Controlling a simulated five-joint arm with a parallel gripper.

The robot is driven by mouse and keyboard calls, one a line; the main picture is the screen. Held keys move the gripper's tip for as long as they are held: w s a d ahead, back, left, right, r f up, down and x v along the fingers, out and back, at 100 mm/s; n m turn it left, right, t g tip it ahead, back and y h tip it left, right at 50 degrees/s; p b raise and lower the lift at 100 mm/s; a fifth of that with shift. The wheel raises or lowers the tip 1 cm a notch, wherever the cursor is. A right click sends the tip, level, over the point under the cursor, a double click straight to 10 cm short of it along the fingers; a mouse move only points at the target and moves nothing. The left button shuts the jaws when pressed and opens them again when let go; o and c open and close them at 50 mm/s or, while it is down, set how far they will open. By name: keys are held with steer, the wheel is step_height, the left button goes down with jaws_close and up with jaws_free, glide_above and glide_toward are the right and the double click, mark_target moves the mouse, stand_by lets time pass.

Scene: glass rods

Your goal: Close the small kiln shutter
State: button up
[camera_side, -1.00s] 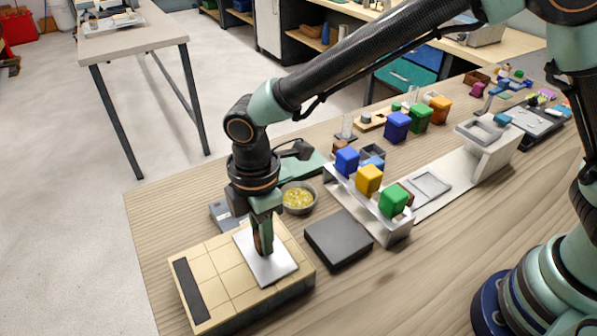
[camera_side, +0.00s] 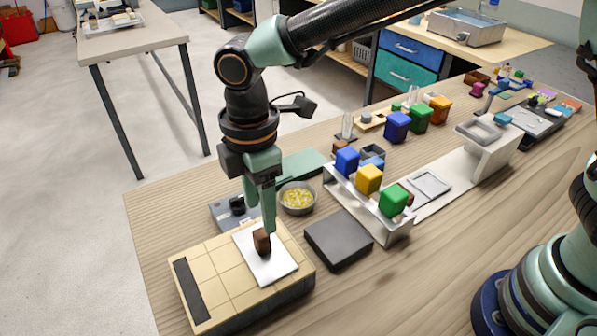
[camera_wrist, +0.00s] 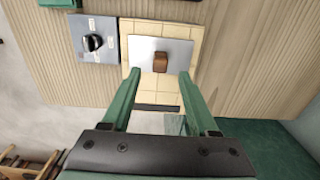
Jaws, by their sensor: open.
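The small kiln (camera_side: 215,262) is a low block with a cream tiled top at the front left of the table. A dark slot (camera_side: 192,290) shows uncovered near its left end. The shutter (camera_side: 277,265) is a white plate lying on the tiles towards the right, with a brown knob (camera_side: 262,241) standing on it. In the wrist view the shutter (camera_wrist: 145,53) and its knob (camera_wrist: 161,62) lie ahead of the fingers. My gripper (camera_side: 266,222) is open and empty, just above and behind the knob. Its green fingers are spread in the wrist view (camera_wrist: 158,85).
A grey dial box (camera_side: 232,211) stands behind the kiln, and a bowl of yellow bits (camera_side: 298,197) is close by. A dark square pad (camera_side: 338,240) lies right of the kiln. A white rack (camera_side: 400,237) holds blue, yellow and green blocks.

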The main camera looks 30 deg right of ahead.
step_height(320, 180, up, 5)
steer(key=shift+r, duration=0.15)
steer(key=shift+d, duration=0.1)
steer(key=s+d+r+m+t, duration=0.1)
steer(key=d+m+t, duration=0.1)
steer(key=d+m, duration=0.4)
steer(key=s+d+r+m+t, duration=0.1)
steer(key=d+m, duration=0.5)
steer(key=d, duration=0.8)
steer(key=s+d+r+m+t, duration=0.2)
steer(key=d+m, duration=0.4)
steer(key=d, duration=0.4)
steer(key=shift+s+d+r+t, duration=0.2)
steer(key=shift+s+r+t, duration=0.1)
steer(key=shift+s, duration=0.2)
